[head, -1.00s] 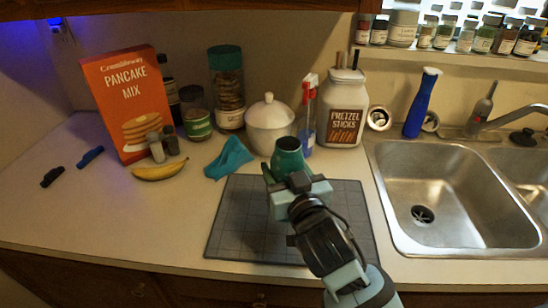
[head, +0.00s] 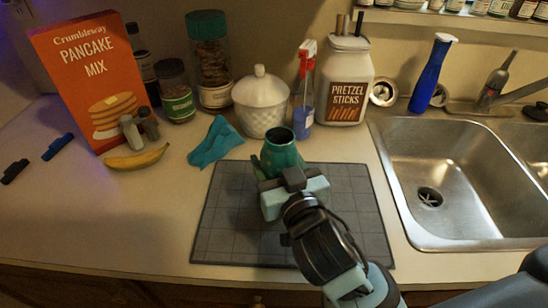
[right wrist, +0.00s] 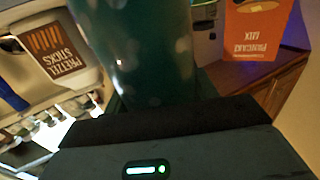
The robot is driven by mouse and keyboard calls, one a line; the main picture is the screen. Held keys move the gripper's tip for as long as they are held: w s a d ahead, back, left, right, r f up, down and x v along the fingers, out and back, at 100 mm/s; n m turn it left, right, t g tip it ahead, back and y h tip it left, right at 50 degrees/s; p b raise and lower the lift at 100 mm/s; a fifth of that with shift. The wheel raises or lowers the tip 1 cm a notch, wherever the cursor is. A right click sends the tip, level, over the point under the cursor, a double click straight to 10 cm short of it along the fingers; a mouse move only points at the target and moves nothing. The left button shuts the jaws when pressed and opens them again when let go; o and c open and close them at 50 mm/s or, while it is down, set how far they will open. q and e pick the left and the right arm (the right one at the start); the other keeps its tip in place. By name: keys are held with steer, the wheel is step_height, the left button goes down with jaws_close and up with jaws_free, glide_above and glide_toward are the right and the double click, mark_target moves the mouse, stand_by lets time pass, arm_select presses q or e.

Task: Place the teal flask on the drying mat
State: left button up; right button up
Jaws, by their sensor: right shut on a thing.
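The teal flask (head: 281,152) is upright in the head view, with its dark open mouth facing up. My right gripper (head: 284,176) is shut on it. The flask's dotted teal side fills the middle of the right wrist view (right wrist: 140,50). The drying mat (head: 225,220) is a dark grey gridded rectangle on the counter. In the head view the flask and gripper overlap the mat's back half. The flask's base is hidden, so I cannot tell whether it touches the mat. My left gripper is not in view.
Behind the mat stand a white lidded jar (head: 262,105), a spray bottle (head: 304,90) and a pretzel jar (head: 344,85). A teal cloth (head: 214,143) and a banana (head: 137,159) lie to the left. The sink (head: 450,180) is on the right. The left counter front is clear.

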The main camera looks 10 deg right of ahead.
steer(key=shift+a+r, duration=0.1)
steer(key=shift+r, duration=0.05)
steer(key=o, duration=1.1)
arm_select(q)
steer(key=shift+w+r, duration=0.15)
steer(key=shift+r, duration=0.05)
